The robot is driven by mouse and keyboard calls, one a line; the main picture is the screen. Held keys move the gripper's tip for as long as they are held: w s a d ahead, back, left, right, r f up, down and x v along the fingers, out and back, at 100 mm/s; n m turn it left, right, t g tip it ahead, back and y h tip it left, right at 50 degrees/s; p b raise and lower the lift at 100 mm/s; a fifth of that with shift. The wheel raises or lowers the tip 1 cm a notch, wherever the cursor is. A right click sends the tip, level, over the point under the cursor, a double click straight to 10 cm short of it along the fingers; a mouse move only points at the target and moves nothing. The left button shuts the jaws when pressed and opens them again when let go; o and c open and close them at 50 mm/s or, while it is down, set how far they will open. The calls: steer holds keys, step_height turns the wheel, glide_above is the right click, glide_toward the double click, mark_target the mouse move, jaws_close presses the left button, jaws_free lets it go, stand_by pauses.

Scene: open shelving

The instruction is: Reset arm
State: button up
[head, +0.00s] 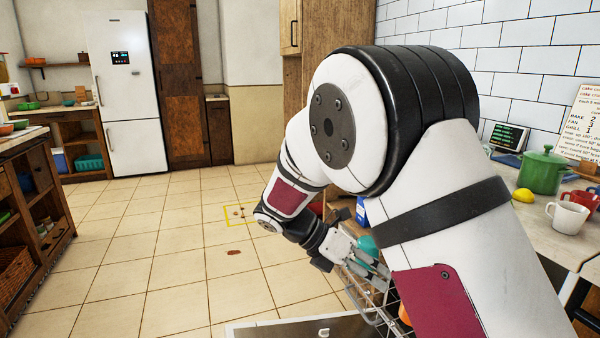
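My arm is bent and fills the right half of the head view, hiding much of the counter behind it. My gripper (368,264) is at the lower middle, pointing right and down over a wire rack (352,290). Its fingers are small and partly hidden by my arm. I cannot tell whether they are open or shut, or whether they hold anything. A teal thing (366,243) shows right at the gripper; I cannot tell if they touch.
A metal panel (262,330) lies below the rack. The counter at right holds a green pot (541,171), a white mug (567,218), a red mug (583,199) and a lemon (523,195). Wooden shelving (62,205) stands left. The tiled floor between is mostly clear.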

steer(key=s+d+r+m+g+y, duration=0.1)
steer(key=s+d+r+m+y, duration=0.2)
steer(key=s+r+m, duration=0.35)
steer(key=s+d+r+m+y, duration=0.35)
steer(key=s+m, duration=0.35)
steer(key=s, duration=0.4)
steer(key=s+a+m+t+y, duration=0.2)
steer(key=s+m+y, duration=0.2)
steer(key=s+m, duration=1.1)
steer(key=s+r+n+t+p, duration=0.3)
steer(key=r+t+p, duration=0.1)
steer(key=r+p, duration=2.1)
steer(key=shift+d+r, duration=0.15)
steer(key=shift+r, duration=0.45)
